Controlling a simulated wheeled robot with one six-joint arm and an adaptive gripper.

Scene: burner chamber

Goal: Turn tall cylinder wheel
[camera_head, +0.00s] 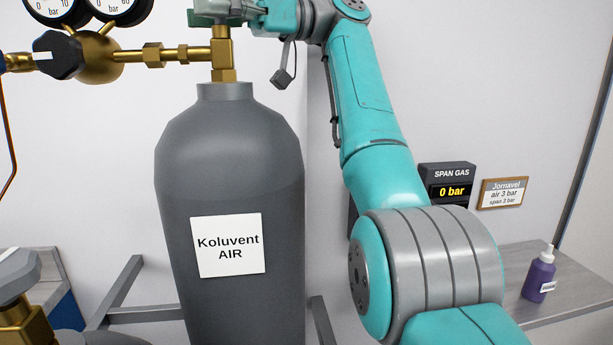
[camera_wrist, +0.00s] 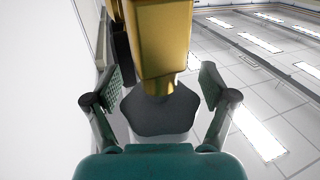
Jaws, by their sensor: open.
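The tall grey cylinder (camera_head: 235,150) labelled "Koluvent AIR" stands upright, with a brass valve (camera_head: 222,55) on its neck. In the wrist view the brass valve body (camera_wrist: 158,40) leads to a dark grey lobed wheel (camera_wrist: 158,112). My gripper (camera_wrist: 160,85) is open, with one finger on each side of the wheel and valve stem. Gaps show between both fingers and the wheel. In the head view my gripper (camera_head: 222,10) is at the top of the valve, cut by the upper edge; the wheel cannot be made out there.
Regulator gauges (camera_head: 62,10) and a dark knob (camera_head: 58,54) sit left of the valve. A second valve's wheel (camera_head: 18,272) is at lower left. At right are a span gas display (camera_head: 448,188) reading 0 bar, a small sign (camera_head: 502,193) and a purple bottle (camera_head: 539,276) on a shelf.

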